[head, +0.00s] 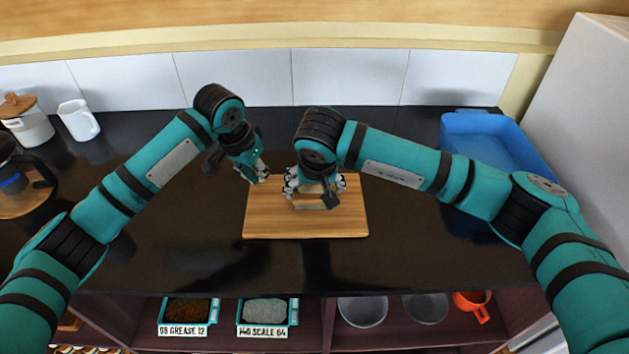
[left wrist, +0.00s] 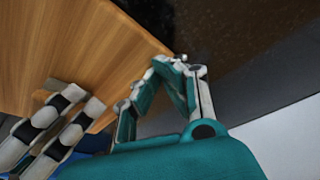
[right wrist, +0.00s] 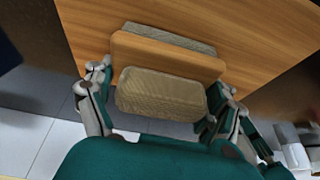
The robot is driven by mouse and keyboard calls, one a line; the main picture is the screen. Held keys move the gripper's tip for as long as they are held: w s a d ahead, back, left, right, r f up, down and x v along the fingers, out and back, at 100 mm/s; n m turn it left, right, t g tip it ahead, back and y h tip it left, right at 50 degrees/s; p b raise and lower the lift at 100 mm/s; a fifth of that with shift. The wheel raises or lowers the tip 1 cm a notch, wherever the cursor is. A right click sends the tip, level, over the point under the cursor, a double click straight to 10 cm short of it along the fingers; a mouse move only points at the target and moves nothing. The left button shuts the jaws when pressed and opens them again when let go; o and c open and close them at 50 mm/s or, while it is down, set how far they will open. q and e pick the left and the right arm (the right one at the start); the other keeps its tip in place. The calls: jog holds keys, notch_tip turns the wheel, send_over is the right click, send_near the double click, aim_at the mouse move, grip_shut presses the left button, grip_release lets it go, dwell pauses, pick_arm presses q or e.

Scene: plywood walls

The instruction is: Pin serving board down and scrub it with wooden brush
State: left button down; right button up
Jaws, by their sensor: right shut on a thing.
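The wooden serving board (head: 270,225) lies flat on the dark counter in the head view. It also shows in the left wrist view (left wrist: 75,45) and the right wrist view (right wrist: 275,40). My left gripper (head: 258,177) is at the board's back left corner, its fingers drawn together with nothing seen between them. I cannot tell whether its tips press on the board. My right gripper (head: 314,186) is shut on the wooden brush (right wrist: 165,55), over the back middle of the board. The brush's bristle side faces the board; their contact is hidden.
A blue basin (head: 485,135) stands at the back right. A white mug (head: 78,120), a lidded jar (head: 25,122) and a coffee pot (head: 15,170) stand at the left. Labelled bins (head: 187,312) and bowls (head: 362,310) sit on the shelf below. The counter around the board is clear.

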aim_at(314, 200)
jog(key=shift+s+f, duration=0.15)
jog(key=shift+s, duration=1.75)
jog(key=shift+w, duration=4)
jog(key=shift+d+r, duration=0.1)
jog(key=shift+r, duration=2.4)
jog(key=shift+d, duration=5)
jog(key=shift+a, duration=0.15)
